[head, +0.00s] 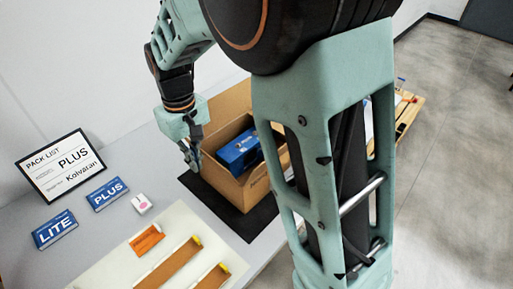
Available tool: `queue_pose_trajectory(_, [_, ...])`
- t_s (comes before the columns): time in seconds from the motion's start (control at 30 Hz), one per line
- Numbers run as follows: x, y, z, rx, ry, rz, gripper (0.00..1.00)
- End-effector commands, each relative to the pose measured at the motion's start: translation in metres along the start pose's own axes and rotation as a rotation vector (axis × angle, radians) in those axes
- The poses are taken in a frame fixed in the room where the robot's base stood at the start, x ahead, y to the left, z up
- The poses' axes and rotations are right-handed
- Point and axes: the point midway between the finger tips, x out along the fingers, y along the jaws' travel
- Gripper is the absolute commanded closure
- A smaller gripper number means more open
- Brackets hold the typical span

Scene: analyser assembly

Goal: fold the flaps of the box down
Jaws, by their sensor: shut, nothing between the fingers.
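An open brown cardboard box (229,189) stands on a black mat (215,206) in the middle of the table. A blue package (240,150) lies inside it. One flap (228,104) at the back shows raised; the right part of the box is hidden behind my arm. My gripper (193,168) is shut and empty, pointing down at the left edge of the box. I cannot tell whether it touches the cardboard.
A framed pack list (60,165) reading PLUS stands at the left. Blue PLUS (107,194) and LITE (55,230) boxes and a small white item (142,203) lie nearby. A pale tray (135,262) with orange-brown pieces is in front. A wooden pallet-like surface (408,112) is right.

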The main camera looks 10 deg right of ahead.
Motion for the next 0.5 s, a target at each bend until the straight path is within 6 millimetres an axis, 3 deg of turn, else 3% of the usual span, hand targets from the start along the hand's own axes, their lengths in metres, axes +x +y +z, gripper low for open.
queue_pose_trajectory(0.33, [-0.0003,0.0005,0.0000,0.000,0.000,0.000,1.00])
queue_pose_trajectory(0.5, [-0.0050,0.0099,0.0000,0.003,0.000,0.000,1.00])
